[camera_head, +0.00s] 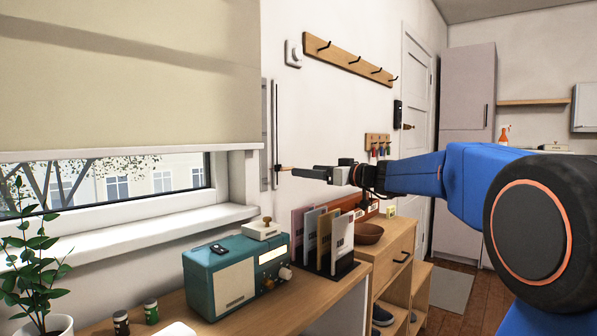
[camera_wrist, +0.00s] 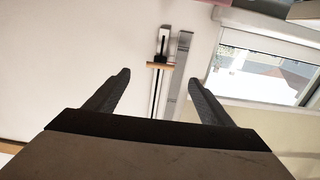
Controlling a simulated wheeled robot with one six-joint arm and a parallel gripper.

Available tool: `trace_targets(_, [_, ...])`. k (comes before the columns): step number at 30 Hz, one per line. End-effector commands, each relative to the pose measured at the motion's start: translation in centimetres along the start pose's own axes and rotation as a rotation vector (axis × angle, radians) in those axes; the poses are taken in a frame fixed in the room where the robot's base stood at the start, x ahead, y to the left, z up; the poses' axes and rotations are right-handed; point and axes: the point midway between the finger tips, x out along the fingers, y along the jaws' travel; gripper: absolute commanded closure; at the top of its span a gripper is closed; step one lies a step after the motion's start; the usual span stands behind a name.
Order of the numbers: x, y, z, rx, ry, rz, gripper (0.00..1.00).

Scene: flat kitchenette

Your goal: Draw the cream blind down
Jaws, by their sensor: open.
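The cream blind (camera_head: 130,75) hangs over most of the window in the head view, its pale bottom bar above a strip of bare glass. It also shows at the right of the wrist view (camera_wrist: 262,125). A thin dark upright rail (camera_head: 276,110) is on the wall just right of the window, with a small wooden handle (camera_head: 284,169) low on it. The handle (camera_wrist: 160,65) shows in the wrist view between and beyond my fingertips. My gripper (camera_head: 300,172) is open and empty, its fingers pointing at the handle; no contact is visible.
A grey upright strip (camera_wrist: 180,70) runs beside the rail. Below are a white sill (camera_head: 150,232), a teal radio (camera_head: 235,272), a file rack (camera_head: 330,265) and a plant (camera_head: 35,265). A hook board (camera_head: 350,60) is on the wall above my arm.

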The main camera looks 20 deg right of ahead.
Motion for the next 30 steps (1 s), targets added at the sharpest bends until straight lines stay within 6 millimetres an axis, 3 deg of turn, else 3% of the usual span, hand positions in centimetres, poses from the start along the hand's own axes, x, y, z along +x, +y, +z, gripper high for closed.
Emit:
trace_targets(6, [-4.3,0.1,0.0,0.0,0.001,0.003,0.25])
trace_targets(12, [-6.5,0.0,0.0,0.001,0.0,0.001,0.25])
trace_targets(25, [-7.4,0.0,0.0,0.001,0.0,0.0,0.25])
trace_targets(30, [-7.0,-0.1,-0.9,-0.002,-0.018,-0.009,0.63])
